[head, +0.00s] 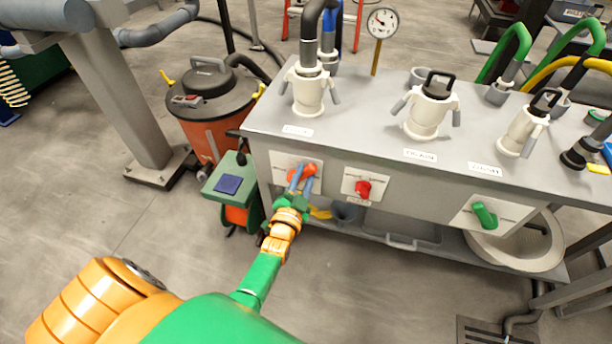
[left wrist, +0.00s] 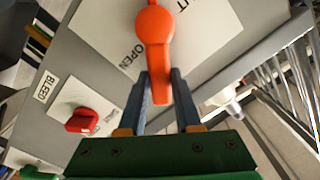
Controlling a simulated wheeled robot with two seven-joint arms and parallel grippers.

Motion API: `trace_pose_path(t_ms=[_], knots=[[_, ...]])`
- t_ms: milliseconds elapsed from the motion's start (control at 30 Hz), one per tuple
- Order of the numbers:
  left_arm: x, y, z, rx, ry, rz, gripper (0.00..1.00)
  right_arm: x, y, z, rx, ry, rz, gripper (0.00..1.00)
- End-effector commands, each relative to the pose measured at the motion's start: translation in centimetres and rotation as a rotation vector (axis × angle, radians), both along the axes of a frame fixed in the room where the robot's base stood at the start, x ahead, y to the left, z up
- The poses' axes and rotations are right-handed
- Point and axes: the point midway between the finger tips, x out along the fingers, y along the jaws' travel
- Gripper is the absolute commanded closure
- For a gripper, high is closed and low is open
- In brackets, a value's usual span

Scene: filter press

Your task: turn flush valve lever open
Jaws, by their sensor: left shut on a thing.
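The orange flush valve lever (left wrist: 154,38) sits on a white plate (left wrist: 118,30) marked OPEN on the grey panel. In the left wrist view its handle points down between my left gripper's blue fingers (left wrist: 160,88). In the head view the lever's orange hub (head: 309,170) shows at the left end of the cabinet front. My left gripper (head: 302,178) reaches it from the front and is shut on the handle, which is mostly hidden there by the fingers. My right gripper is not in view.
A red knob (head: 363,188) labelled BLEED and a green handle (head: 484,214) sit farther right on the same cabinet front. A small green box (head: 222,188) and an orange vacuum (head: 205,105) stand to the left. Open floor lies in front of the cabinet.

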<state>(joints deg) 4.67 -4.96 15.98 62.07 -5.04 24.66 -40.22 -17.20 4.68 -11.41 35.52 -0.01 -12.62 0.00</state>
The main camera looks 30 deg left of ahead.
Motion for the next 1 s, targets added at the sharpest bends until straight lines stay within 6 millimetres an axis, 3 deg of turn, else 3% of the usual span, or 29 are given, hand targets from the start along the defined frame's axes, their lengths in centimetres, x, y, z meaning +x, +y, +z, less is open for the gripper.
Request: trace_pose_path(t_ms=[333, 833, 867, 967, 1000], knots=[[-0.22, 0.24, -0.89, 0.101, 0.037, -0.001, 1.00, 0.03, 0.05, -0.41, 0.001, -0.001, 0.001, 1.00], [-0.24, 0.28, -0.94, 0.121, 0.041, -0.002, 1.00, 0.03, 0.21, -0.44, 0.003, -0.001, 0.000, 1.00], [-0.25, 0.28, -0.94, 0.121, 0.041, -0.002, 0.65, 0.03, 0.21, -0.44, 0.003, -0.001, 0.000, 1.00], [-0.22, 0.30, -0.86, 0.120, 0.039, -0.001, 0.38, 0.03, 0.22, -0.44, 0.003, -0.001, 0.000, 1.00], [-0.20, 0.30, -0.81, 0.121, 0.038, -0.001, 0.38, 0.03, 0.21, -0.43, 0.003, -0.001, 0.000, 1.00]])
